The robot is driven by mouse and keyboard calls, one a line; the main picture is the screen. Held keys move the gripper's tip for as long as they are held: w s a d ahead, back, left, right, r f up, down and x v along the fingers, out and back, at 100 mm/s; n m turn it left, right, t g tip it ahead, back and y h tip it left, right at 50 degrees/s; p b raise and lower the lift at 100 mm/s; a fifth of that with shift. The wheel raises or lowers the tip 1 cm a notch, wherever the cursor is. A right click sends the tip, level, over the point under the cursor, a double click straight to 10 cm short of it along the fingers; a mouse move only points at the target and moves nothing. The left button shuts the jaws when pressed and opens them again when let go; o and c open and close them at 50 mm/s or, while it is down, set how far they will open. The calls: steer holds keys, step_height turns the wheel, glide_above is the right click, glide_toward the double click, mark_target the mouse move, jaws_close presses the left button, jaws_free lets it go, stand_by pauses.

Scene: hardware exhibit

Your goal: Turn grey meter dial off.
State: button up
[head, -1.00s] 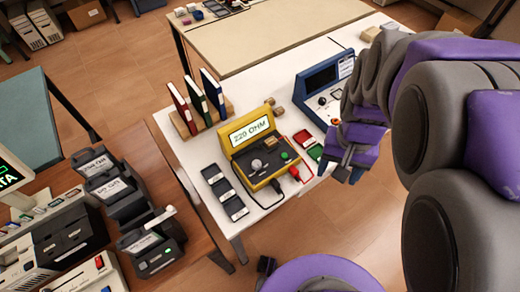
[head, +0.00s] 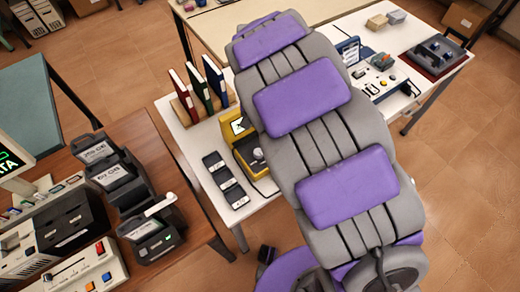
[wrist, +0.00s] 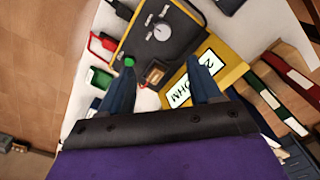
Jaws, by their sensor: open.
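The yellow meter (head: 226,130) stands on the white table, mostly covered by my arm in the head view. Its grey dial (head: 257,153) shows just left of my arm. In the wrist view the grey dial (wrist: 161,32) is a round knob on the meter's dark panel, near the top. A white display (wrist: 197,78) with partly hidden lettering ending in OHM sits below right of it. My gripper (wrist: 160,68) is open and empty, its two blue fingers apart. The dial lies beyond the fingertips, not between them. My gripper is hidden behind my arm in the head view.
Red and green plugs (wrist: 98,77) lie beside the meter. Three upright binders (head: 200,88) stand behind it, and small dark devices (head: 225,180) lie left of it. A blue instrument (head: 348,50) is to the right. A brown desk (head: 190,225) with equipment stands at left.

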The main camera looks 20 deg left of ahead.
steer(key=b, duration=0.1)
glide_above(258, 152)
steer(key=f, duration=0.7)
steer(key=shift+a+f, duration=0.25)
steer(key=shift+a, duration=0.05)
steer(key=f, duration=0.2)
steer(key=f+b, duration=0.1)
steer(key=f, duration=0.1)
steer(key=d+f, duration=0.1)
steer(key=f, duration=0.1)
steer(key=shift+d+f+b, duration=0.1)
steer(key=shift+f+b, duration=0.25)
steer(key=shift+a+f, duration=0.2)
steer(key=shift+f, duration=0.3)
steer(key=shift+w+a+f, duration=0.1)
steer(key=shift+a+f, duration=0.05)
steer(key=shift+a, duration=0.1)
steer(key=shift+c, duration=0.2)
steer(key=shift+d, duration=0.3)
steer(key=c, duration=0.4)
steer(key=shift+a, duration=0.1)
steer(key=c, duration=0.6)
